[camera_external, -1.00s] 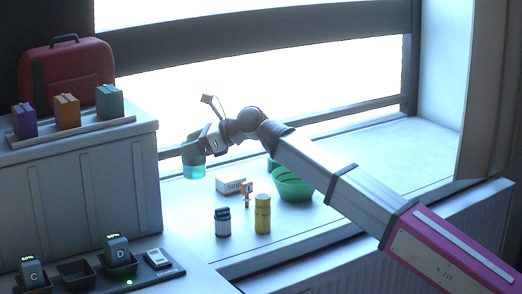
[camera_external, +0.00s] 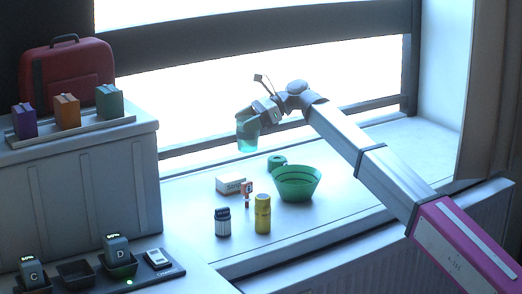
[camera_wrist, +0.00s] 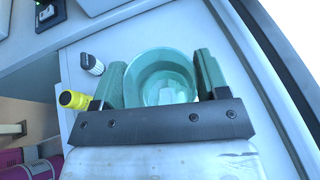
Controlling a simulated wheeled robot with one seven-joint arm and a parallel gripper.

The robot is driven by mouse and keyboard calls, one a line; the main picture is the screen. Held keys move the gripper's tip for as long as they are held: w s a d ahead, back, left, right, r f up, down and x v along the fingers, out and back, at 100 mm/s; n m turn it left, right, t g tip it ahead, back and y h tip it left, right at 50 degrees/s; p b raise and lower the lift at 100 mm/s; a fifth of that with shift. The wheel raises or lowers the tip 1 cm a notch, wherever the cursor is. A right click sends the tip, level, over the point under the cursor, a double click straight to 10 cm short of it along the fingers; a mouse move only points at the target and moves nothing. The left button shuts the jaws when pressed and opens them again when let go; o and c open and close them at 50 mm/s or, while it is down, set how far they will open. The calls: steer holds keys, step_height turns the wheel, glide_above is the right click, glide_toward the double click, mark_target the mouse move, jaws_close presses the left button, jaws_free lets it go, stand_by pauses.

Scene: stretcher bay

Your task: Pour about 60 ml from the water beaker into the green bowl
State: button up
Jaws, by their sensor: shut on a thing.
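The water beaker (camera_external: 247,136) is a clear teal cup, held in the air in front of the window, up and left of the bowl. It looks close to upright. My gripper (camera_external: 250,122) is shut on it. In the wrist view the beaker (camera_wrist: 160,62) sits between both fingers of my gripper (camera_wrist: 160,80), and pale liquid shows inside it. The green bowl (camera_external: 296,186) stands on the sill, apart from the beaker and lower right of it. The bowl's inside is only partly visible; I cannot tell whether it holds liquid.
Near the bowl are a green ring-shaped thing (camera_external: 277,161), a white box (camera_external: 230,184), a small orange-and-white item (camera_external: 247,195), a yellow bottle (camera_external: 262,214) and a dark-and-white jar (camera_external: 222,222). The sill right of the bowl is clear. A cabinet (camera_external: 105,175) stands left.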

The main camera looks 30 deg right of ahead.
steer(key=w+d+r+n+g, duration=0.2)
steer(key=d+n+g, duration=0.15)
steer(key=d, duration=1.55)
step_height(320, 180, down, 12)
steer(key=shift+s+g+y, duration=0.15)
steer(key=shift+g+y, duration=0.15)
steer(key=shift+g, duration=0.05)
steer(key=shift+s+a+f, duration=0.1)
steer(key=s+a+r+n+t+h, duration=0.2)
steer(key=s+a+n+t+h, duration=0.2)
steer(key=s+n+t+h, duration=0.1)
steer(key=shift+s+a+h, duration=0.2)
steer(key=shift+s+h, duration=0.1)
steer(key=shift+s, duration=0.25)
steer(key=shift+r+t, duration=0.1)
steer(key=shift+t, duration=0.3)
